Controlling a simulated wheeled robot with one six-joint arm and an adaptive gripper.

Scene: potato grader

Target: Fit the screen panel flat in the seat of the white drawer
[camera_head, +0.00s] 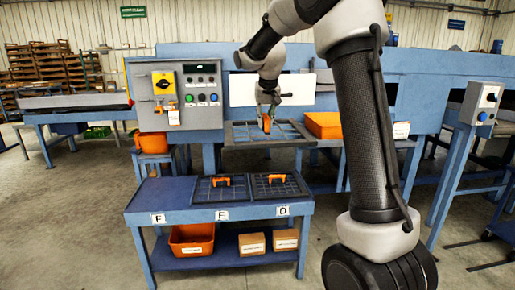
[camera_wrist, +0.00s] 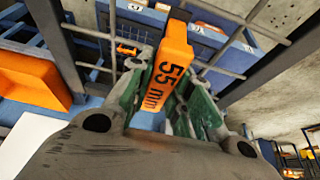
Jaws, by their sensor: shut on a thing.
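My gripper (camera_head: 267,113) is shut on the orange handle of a screen panel (camera_head: 240,142). In the wrist view the gripper (camera_wrist: 165,105) clasps this handle (camera_wrist: 173,62), marked "55 mm", from both sides. The panel's dark frame and wide square mesh spread around the handle, and it looks roughly level. A white board (camera_head: 300,88), apparently part of the white drawer, stands upright behind my gripper. A white surface (camera_wrist: 22,140) also shows at the left in the wrist view. The drawer's seat is hidden, and I cannot tell whether the panel touches it.
A low blue bench (camera_head: 185,213) in front holds two screen panels (camera_head: 218,195) (camera_head: 275,192) with orange handles, behind labels E and D; place F is bare. A grey control box (camera_head: 203,97) stands left. An orange bin (camera_head: 323,125) sits right of the held panel.

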